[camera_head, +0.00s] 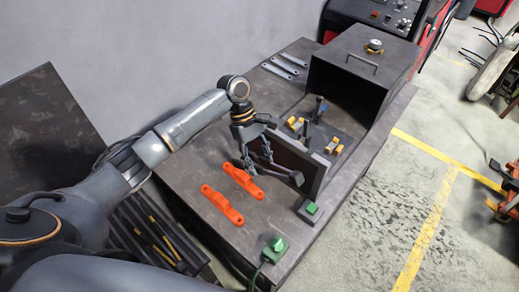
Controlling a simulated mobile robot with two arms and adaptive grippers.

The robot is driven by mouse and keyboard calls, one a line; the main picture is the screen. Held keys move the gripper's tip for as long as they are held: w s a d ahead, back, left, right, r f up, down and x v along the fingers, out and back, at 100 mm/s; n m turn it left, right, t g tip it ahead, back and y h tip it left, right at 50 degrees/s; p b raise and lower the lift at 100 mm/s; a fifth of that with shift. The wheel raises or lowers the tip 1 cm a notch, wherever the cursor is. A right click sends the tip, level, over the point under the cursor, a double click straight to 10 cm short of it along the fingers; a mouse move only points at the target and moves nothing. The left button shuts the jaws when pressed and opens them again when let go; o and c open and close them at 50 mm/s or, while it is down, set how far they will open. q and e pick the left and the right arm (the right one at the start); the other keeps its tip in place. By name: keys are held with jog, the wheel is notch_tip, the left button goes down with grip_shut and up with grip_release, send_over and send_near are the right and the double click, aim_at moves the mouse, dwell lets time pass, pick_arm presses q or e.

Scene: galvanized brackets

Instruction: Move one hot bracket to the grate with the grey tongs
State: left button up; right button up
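My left gripper (265,170) hangs over the bench, close to the front of the upright dark panel. Small yellow-and-grey pieces (333,146), possibly brackets, sit in the area behind the panel, before the dark box. I cannot make out the grate. My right gripper is not in view.
A dark box (362,65) with a handle and a gauge on top stands at the back of the bench (185,165). Green buttons (311,208) sit near the front edge. Yellow lines (428,230) mark the floor at right.

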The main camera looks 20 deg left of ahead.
pick_arm(q)
jog(key=shift+n+h, duration=0.4)
jog(key=shift+n, duration=0.1)
jog(key=shift+w+f+b, duration=0.1)
jog(key=shift+f+b, duration=1.55)
jog(key=shift+f, duration=3.7)
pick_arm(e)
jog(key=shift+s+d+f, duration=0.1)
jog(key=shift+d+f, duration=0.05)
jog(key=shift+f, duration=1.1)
pick_arm(q)
jog(key=shift+c, duration=0.3)
grip_shut()
jog(key=shift+r, duration=0.15)
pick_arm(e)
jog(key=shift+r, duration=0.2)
